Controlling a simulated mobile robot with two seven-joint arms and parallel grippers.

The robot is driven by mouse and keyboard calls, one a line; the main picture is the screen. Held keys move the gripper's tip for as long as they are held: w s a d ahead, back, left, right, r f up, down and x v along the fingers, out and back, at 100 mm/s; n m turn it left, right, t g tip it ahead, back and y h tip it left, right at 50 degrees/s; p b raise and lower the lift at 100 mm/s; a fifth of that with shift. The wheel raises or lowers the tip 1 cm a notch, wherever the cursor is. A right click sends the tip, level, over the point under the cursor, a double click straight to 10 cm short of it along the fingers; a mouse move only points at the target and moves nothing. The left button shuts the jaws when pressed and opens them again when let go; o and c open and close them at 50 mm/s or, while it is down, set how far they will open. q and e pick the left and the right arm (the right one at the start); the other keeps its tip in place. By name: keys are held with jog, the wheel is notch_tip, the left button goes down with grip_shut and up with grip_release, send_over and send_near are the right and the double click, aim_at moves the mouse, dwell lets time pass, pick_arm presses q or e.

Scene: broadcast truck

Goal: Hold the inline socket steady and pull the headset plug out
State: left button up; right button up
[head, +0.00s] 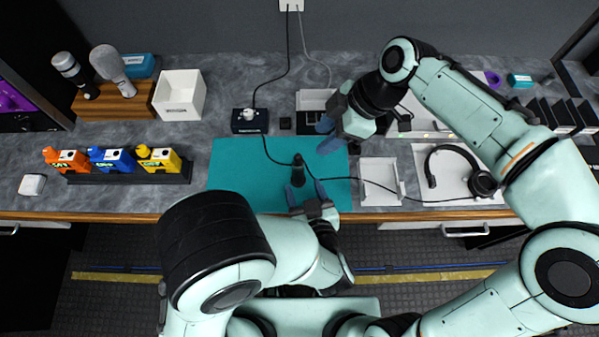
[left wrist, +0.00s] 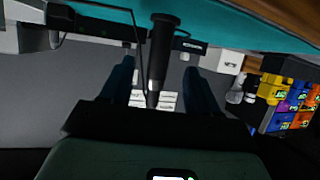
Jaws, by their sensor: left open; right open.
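The dark inline socket with the headset plug (head: 298,166) is on the teal mat (head: 232,165), near its front middle. I cannot tell where socket and plug meet. A black cable runs to it from the small black box (head: 250,121), and another runs right to the headset (head: 481,182). My left gripper (head: 306,193) is open just in front of it. In the left wrist view the dark cylindrical body (left wrist: 161,45) shows between the two blue fingers (left wrist: 160,88), with gaps on both sides. My right gripper (head: 326,134) is open and empty above the mat's back right.
A white tray (head: 366,168) lies right of the mat, and the headset rests on a white panel farther right. The mat's left half is clear.

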pick_arm(q)
jog(key=x, duration=0.7)
jog(key=shift+w, duration=0.1)
jog(key=c, duration=1.1)
jog(key=shift+o, duration=0.2)
pick_arm(e)
jog(key=shift+c, duration=0.8)
pick_arm(q)
jog(key=shift+a, duration=0.1)
pick_arm(e)
jog(key=n+g+h, duration=0.1)
jog(key=n+h, duration=0.3)
jog(key=n, duration=0.5)
send_near(299, 154)
jog(key=shift+h, duration=0.3)
jog(key=f, duration=0.4)
jog(key=shift+s+a, duration=0.35)
jog(key=shift+a, duration=0.05)
jog(key=shift+s+a+f, duration=0.1)
jog(key=shift+a+f, duration=0.1)
jog(key=shift+f, duration=1.35)
jog(key=shift+a+f, duration=0.2)
jog(key=shift+f, duration=1.35)
